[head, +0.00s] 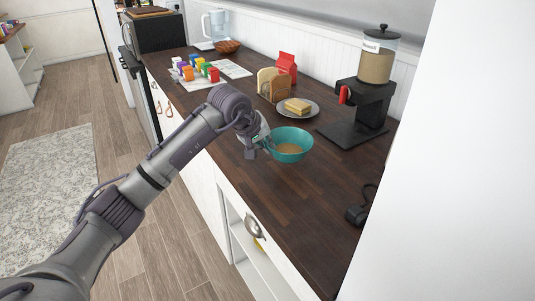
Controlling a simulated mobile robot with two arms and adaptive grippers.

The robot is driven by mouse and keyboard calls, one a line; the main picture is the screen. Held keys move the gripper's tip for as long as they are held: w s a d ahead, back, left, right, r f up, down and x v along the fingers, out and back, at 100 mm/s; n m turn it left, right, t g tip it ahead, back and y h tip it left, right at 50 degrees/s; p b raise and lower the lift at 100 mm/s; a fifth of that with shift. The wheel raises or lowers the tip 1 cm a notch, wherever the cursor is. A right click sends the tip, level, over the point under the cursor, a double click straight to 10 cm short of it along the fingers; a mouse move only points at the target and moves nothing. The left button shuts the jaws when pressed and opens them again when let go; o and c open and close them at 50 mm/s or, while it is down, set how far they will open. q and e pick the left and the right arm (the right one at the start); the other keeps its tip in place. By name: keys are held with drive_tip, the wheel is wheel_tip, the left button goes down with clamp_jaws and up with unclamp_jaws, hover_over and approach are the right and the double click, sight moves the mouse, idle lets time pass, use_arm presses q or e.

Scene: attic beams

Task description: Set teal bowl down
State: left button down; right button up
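The teal bowl (291,136) is upright at the middle of the dark wooden counter (310,205). Something light brown shows inside it. My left gripper (265,146) is at the bowl's left rim and looks shut on it, though the fingers are small and partly hidden by the wrist. I cannot tell for sure whether the bowl's base touches the counter. My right gripper is not in view.
A plate (283,110) with a sandwich (298,105) stands just behind the bowl. A black machine (362,112) stands behind right, and sliced bread (273,85) and a red bag (287,66) farther back. Small coloured boxes (196,68) lie at the far left. The counter in front is mostly clear.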

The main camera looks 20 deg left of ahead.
use_arm(q)
drive_tip(key=shift+f+p, duration=0.5)
drive_tip(key=shift+f, duration=1.5)
drive_tip(key=shift+f, duration=0.1)
drive_tip(key=c, duration=1.8)
unclamp_jaws()
drive_tip(key=shift+f, duration=0.1)
drive_tip(key=o, duration=0.5)
